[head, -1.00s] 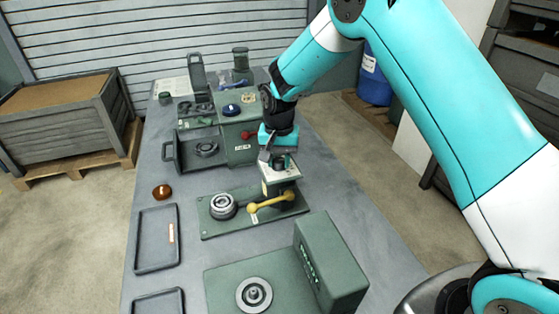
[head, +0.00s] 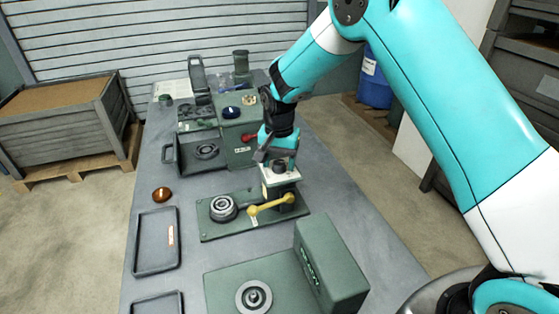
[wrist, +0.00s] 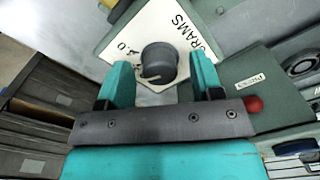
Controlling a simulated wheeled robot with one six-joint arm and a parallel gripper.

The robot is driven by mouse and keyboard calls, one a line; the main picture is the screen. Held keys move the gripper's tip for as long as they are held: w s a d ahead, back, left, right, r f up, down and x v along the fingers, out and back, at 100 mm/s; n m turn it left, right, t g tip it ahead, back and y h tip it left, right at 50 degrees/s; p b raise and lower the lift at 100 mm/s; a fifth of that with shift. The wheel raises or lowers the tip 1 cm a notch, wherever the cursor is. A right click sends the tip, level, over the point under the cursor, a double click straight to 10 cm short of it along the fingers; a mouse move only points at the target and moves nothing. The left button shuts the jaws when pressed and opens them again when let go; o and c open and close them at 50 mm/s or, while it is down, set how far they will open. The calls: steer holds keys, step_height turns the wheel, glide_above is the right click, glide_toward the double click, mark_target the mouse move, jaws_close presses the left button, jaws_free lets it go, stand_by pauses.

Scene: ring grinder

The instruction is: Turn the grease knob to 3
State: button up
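The grease knob (wrist: 158,60) is a round dark grey knob with a pale pointer line, on a white dial plate (wrist: 118,45). In the wrist view the pointer line faces the gripper's palm, slightly left. My gripper (wrist: 161,75) is open, its teal fingers apart on either side of the knob, with gaps showing. In the head view my gripper (head: 279,150) is just above the knob (head: 280,167), which tops the small dispenser on the green base plate.
A yellow lever (head: 270,205) and a ring fixture (head: 223,207) are in front of the dispenser. A green machine with a red knob (head: 249,138) stands behind. An amber puck (head: 162,194) and a dark tray (head: 156,240) lie at left.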

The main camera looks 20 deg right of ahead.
mark_target(279, 163)
step_height(279, 163, up, 18)
steer(key=b, duration=0.3)
steer(key=shift+f+b, duration=0.25)
steer(key=shift+b, duration=0.05)
steer(key=shift+s, duration=0.1)
steer(key=s+a+n+y, duration=0.2)
steer(key=s+n, duration=0.4)
steer(key=s, duration=1)
steer(key=s+a+f+n+y, duration=0.1)
steer(key=s+n, duration=0.6)
steer(key=s, duration=1)
steer(key=shift+a+y, duration=0.6)
steer(key=shift+a, duration=0.1)
steer(key=shift+w, duration=0.1)
